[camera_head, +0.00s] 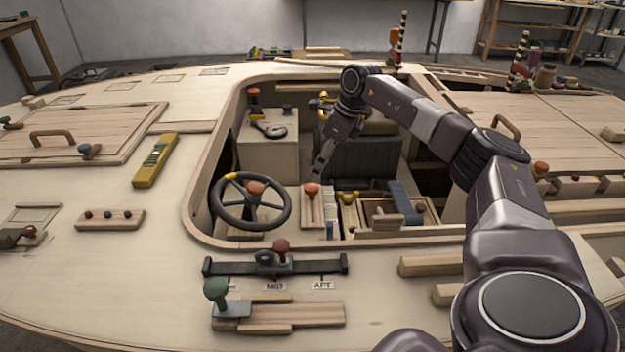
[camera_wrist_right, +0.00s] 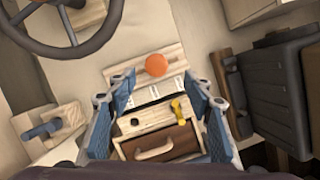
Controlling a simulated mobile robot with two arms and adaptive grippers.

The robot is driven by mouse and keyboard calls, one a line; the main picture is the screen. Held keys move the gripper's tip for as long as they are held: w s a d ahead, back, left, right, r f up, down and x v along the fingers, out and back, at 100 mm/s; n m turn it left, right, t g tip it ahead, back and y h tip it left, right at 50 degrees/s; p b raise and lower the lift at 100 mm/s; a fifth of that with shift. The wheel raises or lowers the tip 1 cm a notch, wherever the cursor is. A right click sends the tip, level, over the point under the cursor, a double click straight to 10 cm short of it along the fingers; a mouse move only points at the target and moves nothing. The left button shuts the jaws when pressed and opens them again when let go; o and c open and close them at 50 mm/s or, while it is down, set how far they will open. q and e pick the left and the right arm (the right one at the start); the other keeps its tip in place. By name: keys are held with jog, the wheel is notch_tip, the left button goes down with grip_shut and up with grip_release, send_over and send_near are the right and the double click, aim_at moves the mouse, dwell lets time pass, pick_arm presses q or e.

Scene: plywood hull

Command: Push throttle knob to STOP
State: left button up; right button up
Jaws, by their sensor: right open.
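An orange-red knob (camera_head: 311,190) stands on a small wooden plate (camera_head: 312,210) in the cockpit, right of the steering wheel. It looks like the throttle knob. In the right wrist view the knob (camera_wrist_right: 156,65) shows near the fingertips, with white labels on its plate that I cannot read. My right gripper (camera_head: 319,168) hangs just behind and above the knob in the head view. In the right wrist view the open gripper (camera_wrist_right: 158,76) has one blue finger on each side, with nothing held. I cannot tell whether a finger touches the knob. My left gripper is not in view.
The steering wheel (camera_head: 250,202) is close on the left. A wooden box with a drawer handle (camera_wrist_right: 155,150) and yellow knob (camera_wrist_right: 177,108) lies below the fingers. A dark seat (camera_head: 358,160) stands behind. The cockpit rim (camera_head: 195,215) surrounds the opening. A green knob (camera_head: 216,290) stands on the front deck.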

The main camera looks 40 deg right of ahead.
aim_at(310, 186)
jog(key=shift+m, duration=0.4)
jog(key=x, duration=0.6)
jog(key=shift+a+f+b, duration=0.35)
jog(key=shift+w+f+t, duration=0.15)
jog(key=shift+f+t, duration=0.15)
jog(key=shift+f, duration=0.1)
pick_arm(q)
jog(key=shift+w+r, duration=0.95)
pick_arm(e)
jog(key=shift+c, duration=0.3)
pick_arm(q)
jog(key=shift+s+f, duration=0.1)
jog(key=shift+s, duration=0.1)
pick_arm(e)
grip_shut()
